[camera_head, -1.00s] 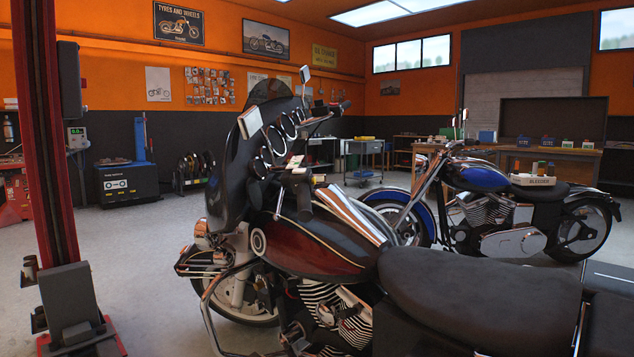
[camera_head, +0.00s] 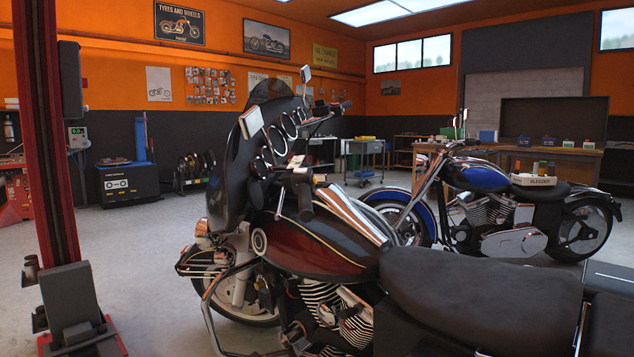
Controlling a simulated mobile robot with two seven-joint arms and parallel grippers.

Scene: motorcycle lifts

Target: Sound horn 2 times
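A large dark red and black motorcycle (camera_head: 315,240) stands close in front of me, its front end toward the left. Its black fairing (camera_head: 225,170) carries a row of round gauges (camera_head: 283,132). The near handlebar grip (camera_head: 305,197) is black and points toward me, with small switch parts (camera_head: 290,178) beside it. The far handlebar end (camera_head: 342,107) shows beyond the gauges. I cannot make out which small part is the horn control. Neither of my grippers is in view.
A red lift post (camera_head: 45,130) with a dark bracket (camera_head: 68,300) stands at the left. A second motorcycle (camera_head: 480,178), blue and black, stands behind at the right. A wooden bench (camera_head: 560,160) is at the back. Grey floor (camera_head: 130,250) is clear between post and near motorcycle.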

